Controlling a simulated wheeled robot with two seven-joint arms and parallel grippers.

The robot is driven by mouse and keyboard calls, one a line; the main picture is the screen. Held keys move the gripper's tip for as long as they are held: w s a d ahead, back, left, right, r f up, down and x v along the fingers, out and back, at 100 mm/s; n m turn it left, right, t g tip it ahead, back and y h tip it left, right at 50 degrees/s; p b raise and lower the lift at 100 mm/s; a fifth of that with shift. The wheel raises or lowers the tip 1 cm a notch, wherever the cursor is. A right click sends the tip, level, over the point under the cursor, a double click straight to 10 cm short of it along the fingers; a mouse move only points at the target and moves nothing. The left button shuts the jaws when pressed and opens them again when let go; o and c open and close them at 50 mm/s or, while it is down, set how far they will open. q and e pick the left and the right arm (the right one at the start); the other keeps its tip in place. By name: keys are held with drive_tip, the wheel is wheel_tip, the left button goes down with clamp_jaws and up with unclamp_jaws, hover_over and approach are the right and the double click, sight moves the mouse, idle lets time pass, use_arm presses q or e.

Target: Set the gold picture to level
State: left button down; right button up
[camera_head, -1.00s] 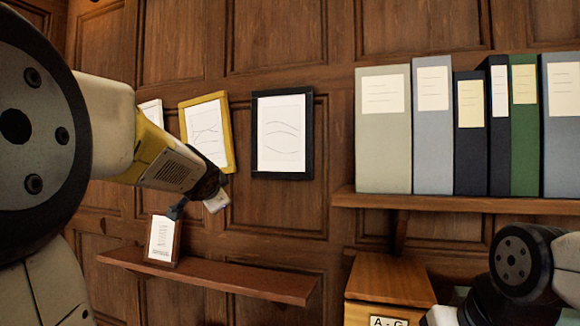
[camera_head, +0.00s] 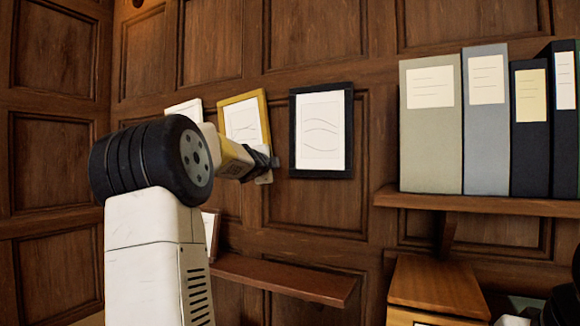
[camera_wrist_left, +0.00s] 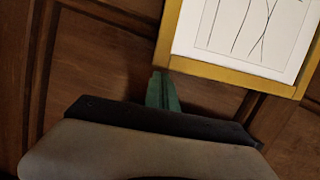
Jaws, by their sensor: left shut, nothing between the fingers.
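The gold picture (camera_head: 242,120) hangs on the panelled wall between a white-framed and a black-framed picture. It is tilted, its left side lower than its right. My left arm hides its lower part in the head view. My left gripper (camera_head: 271,163) is at the picture's lower right in that view. In the left wrist view the green fingers (camera_wrist_left: 162,91) are shut and empty, close to the lower corner of the gold frame (camera_wrist_left: 235,77). I cannot tell whether they touch it. My right gripper is not in view.
The black-framed picture (camera_head: 321,130) hangs just right of my left gripper. A white-framed picture (camera_head: 184,110) is partly hidden on the left. A wooden shelf (camera_head: 285,278) runs below, with a small card (camera_head: 209,229) partly hidden. Binders (camera_head: 430,140) stand on the right shelf (camera_head: 480,202).

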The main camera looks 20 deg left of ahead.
use_arm(q)
drive_tip(key=shift+w, duration=0.4)
drive_tip(key=a+f, duration=0.2)
drive_tip(key=a, duration=0.1)
drive_tip(key=shift+w+a, duration=0.2)
